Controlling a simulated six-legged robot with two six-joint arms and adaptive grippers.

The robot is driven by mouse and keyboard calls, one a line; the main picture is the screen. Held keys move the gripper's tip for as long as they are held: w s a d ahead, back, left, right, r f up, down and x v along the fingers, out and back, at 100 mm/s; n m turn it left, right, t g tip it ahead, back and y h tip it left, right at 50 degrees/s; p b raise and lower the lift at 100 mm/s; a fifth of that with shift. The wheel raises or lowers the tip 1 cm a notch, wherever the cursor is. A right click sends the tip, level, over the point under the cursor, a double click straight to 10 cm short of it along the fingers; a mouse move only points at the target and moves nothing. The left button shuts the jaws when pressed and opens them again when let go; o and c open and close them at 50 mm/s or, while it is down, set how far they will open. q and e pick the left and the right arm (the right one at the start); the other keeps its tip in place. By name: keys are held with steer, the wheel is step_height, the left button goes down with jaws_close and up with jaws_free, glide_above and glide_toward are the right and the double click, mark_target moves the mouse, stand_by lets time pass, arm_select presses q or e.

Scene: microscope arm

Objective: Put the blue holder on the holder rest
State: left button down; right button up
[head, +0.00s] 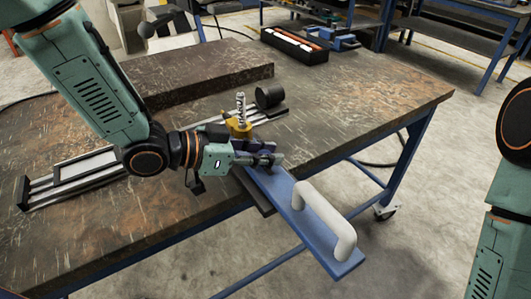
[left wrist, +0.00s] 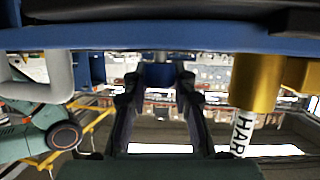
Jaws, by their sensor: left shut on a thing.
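The blue holder (head: 290,213) is a long blue plate with a white handle (head: 327,220) at its near end. It reaches out past the table's front edge. In the left wrist view its blue plate (left wrist: 150,37) spans the top, with the white handle (left wrist: 45,85) at the left. My left gripper (head: 268,160) is shut on the holder near its far end, at a blue block (left wrist: 165,74) between the fingers. A yellow part (head: 238,128) with a labelled cylinder is by the far end. A dark flat piece (head: 257,196) shows under the plate; I cannot tell whether it is the holder rest.
A metal rail (head: 75,175) lies on the worn table (head: 350,110), with a black cylinder (head: 269,97) near its far end. A raised dark slab (head: 205,78) and a black tray (head: 294,45) stand farther back. The table's right side is clear.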

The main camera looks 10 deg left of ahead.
arm_select(q)
steer(key=shift+s, duration=0.15)
steer(key=c, duration=1.5)
jaws_free()
steer(key=o, duration=0.4)
steer(key=shift+f, duration=0.15)
